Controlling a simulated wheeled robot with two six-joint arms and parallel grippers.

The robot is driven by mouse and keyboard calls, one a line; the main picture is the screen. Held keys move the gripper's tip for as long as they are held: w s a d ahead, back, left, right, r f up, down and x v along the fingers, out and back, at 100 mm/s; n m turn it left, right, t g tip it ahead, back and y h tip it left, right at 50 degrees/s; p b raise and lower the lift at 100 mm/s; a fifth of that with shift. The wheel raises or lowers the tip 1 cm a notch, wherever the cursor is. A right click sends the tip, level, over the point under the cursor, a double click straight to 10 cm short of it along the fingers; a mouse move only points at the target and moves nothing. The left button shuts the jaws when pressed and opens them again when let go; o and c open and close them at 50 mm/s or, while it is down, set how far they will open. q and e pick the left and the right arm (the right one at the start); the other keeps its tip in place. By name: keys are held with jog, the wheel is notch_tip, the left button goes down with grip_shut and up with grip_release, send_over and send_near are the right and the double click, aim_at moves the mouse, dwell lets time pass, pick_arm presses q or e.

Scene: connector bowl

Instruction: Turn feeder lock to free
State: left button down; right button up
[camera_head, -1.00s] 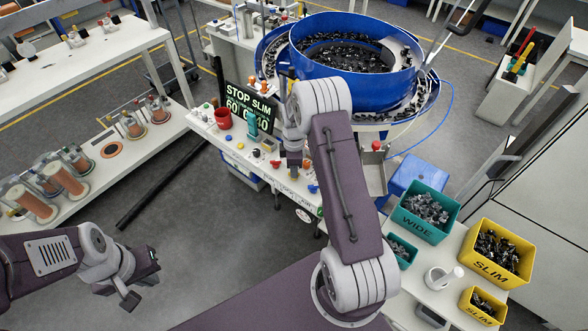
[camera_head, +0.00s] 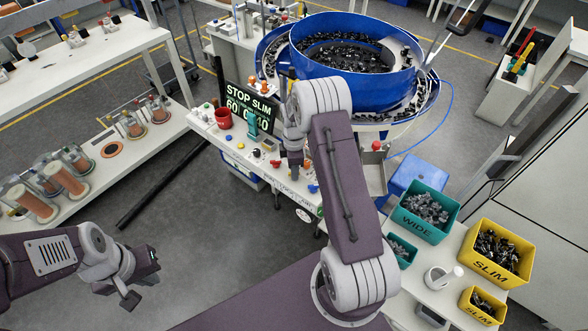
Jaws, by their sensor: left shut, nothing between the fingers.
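The blue bowl feeder (camera_head: 352,72) full of dark connectors stands at the upper middle. Its white control panel (camera_head: 236,146) is in front, with several coloured buttons and knobs; I cannot tell which is the feeder lock. The black display (camera_head: 250,108) reads STOP SLIM, with numbers below. My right gripper (camera_head: 294,168) points down over the panel, close to its knobs. Its fingers are small and partly hidden by my arm, so I cannot tell whether it is open or touching a knob. My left gripper (camera_head: 143,279) is at the lower left, shut and empty, away from the panel.
A red cup (camera_head: 223,118) stands on the panel. A teal WIDE bin (camera_head: 425,234) and yellow SLIM bin (camera_head: 518,262) sit on a white table at the lower right. A blue stool (camera_head: 402,176) is behind it. A shelf with spools (camera_head: 65,179) is at the left.

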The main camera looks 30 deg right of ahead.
notch_tip(320, 180, up, 9)
jog(key=b, duration=0.1)
dwell(0.4)
jog(key=s+a+r+t, duration=0.1)
jog(key=s+a+r, duration=0.5)
jog(key=a, duration=0.3)
jog(key=s+a+f+m, duration=0.1)
jog(key=s+f+m, duration=0.1)
jog(key=s+m, duration=0.4)
jog(key=s+a+f+m, duration=0.1)
jog(key=s+f+m, duration=0.1)
jog(key=s+m, duration=0.4)
jog(key=shift+s+a+f+m, duration=0.35)
jog(key=shift+s+a+m, duration=0.05)
jog(key=shift+m, duration=0.6)
